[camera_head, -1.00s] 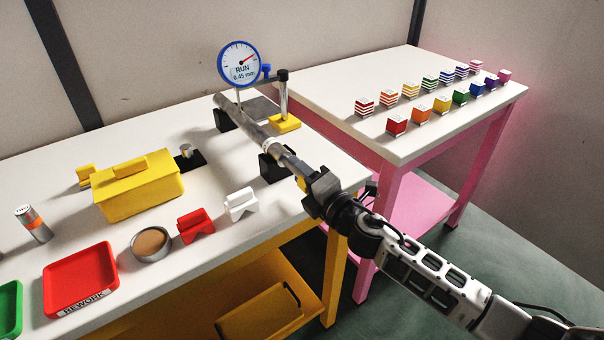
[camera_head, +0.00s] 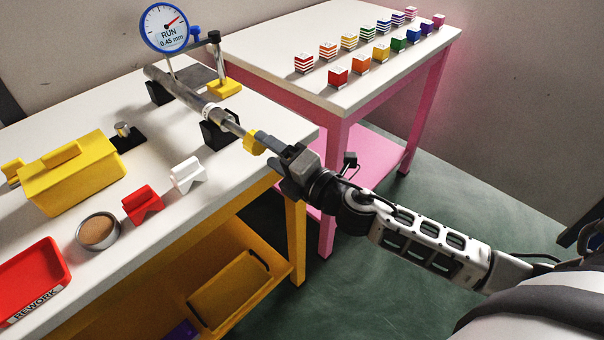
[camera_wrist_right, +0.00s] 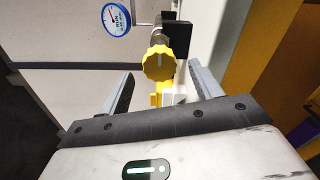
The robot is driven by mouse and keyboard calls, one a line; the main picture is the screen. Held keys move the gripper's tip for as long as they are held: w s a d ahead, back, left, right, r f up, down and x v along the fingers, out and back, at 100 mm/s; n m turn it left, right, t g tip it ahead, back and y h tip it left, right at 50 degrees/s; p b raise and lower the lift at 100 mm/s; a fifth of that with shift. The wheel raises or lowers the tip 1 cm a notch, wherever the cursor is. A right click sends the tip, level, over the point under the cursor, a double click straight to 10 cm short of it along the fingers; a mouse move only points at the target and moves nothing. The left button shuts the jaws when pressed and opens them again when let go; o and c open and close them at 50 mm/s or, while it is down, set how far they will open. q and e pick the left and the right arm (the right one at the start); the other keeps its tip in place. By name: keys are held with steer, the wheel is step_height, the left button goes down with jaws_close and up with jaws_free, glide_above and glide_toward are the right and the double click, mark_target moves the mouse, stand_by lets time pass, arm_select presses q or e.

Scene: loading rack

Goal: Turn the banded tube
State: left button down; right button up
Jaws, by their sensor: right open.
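The grey metal tube (camera_head: 188,92) lies across two black supports on the white table, with a pale band (camera_head: 211,113) near its near end. A thin shaft runs from that end to a yellow knob (camera_head: 250,143), which shows as a ridged disc in the wrist view (camera_wrist_right: 158,64). My right gripper (camera_head: 272,148) is open at the knob. In the wrist view its fingers stand to either side of the knob, with gaps on both sides; how far they reach over it I cannot tell. My left gripper is not in view.
A blue-rimmed dial gauge (camera_head: 164,27) marked RUN 0.45 mm stands over the tube. A yellow box (camera_head: 72,178), red holder (camera_head: 142,203), white holder (camera_head: 187,175), round dish (camera_head: 99,231) and red REWORK tray (camera_head: 30,280) lie left. A pink table (camera_head: 335,95) holds several coloured cubes.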

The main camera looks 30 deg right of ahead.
steer(key=b+v, duration=0.2)
steer(key=v, duration=0.6)
steer(key=shift+s, duration=0.1)
steer(key=s+a+f+m+g+h, duration=0.1)
steer(key=s+a+f+m+g, duration=0.2)
steer(key=s+f+m, duration=0.3)
steer(key=s+a+f+m+g+h, duration=0.2)
steer(key=s+f+m, duration=0.4)
steer(key=f+m, duration=0.7)
steer(key=m+g, duration=0.1)
steer(key=m, duration=0.2)
steer(key=shift+a+f+g, duration=0.3)
steer(key=shift+a+f, duration=0.05)
steer(key=shift+f, duration=0.05)
